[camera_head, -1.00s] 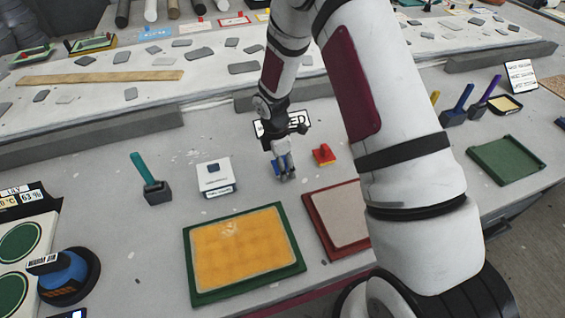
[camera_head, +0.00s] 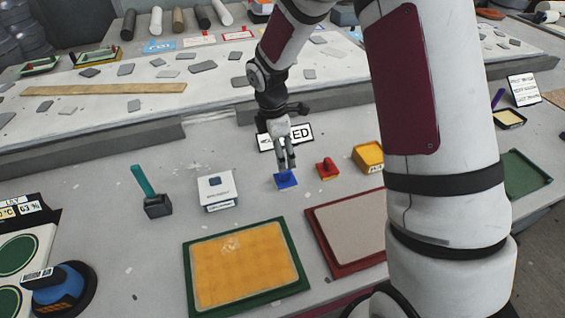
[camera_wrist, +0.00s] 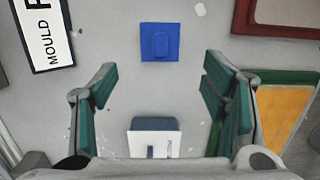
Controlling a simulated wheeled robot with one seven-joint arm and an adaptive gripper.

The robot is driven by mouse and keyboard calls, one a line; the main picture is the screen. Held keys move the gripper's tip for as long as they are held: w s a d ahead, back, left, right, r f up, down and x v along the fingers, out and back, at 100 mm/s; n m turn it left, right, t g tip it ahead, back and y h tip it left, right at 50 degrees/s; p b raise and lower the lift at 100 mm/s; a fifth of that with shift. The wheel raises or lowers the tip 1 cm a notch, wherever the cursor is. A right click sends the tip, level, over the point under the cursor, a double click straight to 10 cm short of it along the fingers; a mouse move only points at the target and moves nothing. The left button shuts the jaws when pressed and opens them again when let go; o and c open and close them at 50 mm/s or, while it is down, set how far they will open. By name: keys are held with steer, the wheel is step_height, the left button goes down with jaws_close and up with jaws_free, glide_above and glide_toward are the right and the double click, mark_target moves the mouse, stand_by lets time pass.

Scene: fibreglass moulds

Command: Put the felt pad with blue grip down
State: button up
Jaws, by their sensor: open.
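The felt pad with blue grip (camera_head: 287,180) lies flat on the grey worktop, between a white box and a red pad. In the wrist view it shows as a blue square (camera_wrist: 160,42) with its raised grip on top, clear of both fingers. My gripper (camera_head: 287,164) is just above the pad in the head view. In the wrist view my gripper (camera_wrist: 160,78) has its fingers spread wide with nothing between them.
A white box (camera_head: 216,192) and a teal-handled brush (camera_head: 152,200) stand left of the pad. The red pad (camera_head: 327,169) and a yellow container (camera_head: 369,156) stand right. A green-framed mould (camera_head: 275,299) and red-framed mould (camera_head: 345,262) lie in front. A sign (camera_head: 299,137) is behind.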

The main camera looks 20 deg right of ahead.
steer(key=shift+r, duration=0.7)
steer(key=s+d+r+m+t, duration=0.1)
steer(key=s+r+m, duration=0.35)
steer(key=r, duration=0.45)
steer(key=s+d+r+m+t, duration=0.1)
steer(key=s+r+m, duration=0.4)
steer(key=r, duration=0.4)
steer(key=s+r+m+t, duration=0.1)
steer(key=s+r+m, duration=0.1)
steer(key=s, duration=0.3)
steer(key=s+r+m+t+y, duration=0.1)
steer(key=s+r+m, duration=0.1)
steer(key=s, duration=0.4)
steer(key=s+r+m+t, duration=0.1)
steer(key=s+r+m, duration=0.1)
steer(key=s+m, duration=0.2)
steer(key=shift+s+a+r, duration=0.15)
steer(key=shift+s+a, duration=0.1)
steer(key=shift+s, duration=0.9)
steer(key=shift+o, duration=0.4)
steer(key=shift+m, duration=0.25)
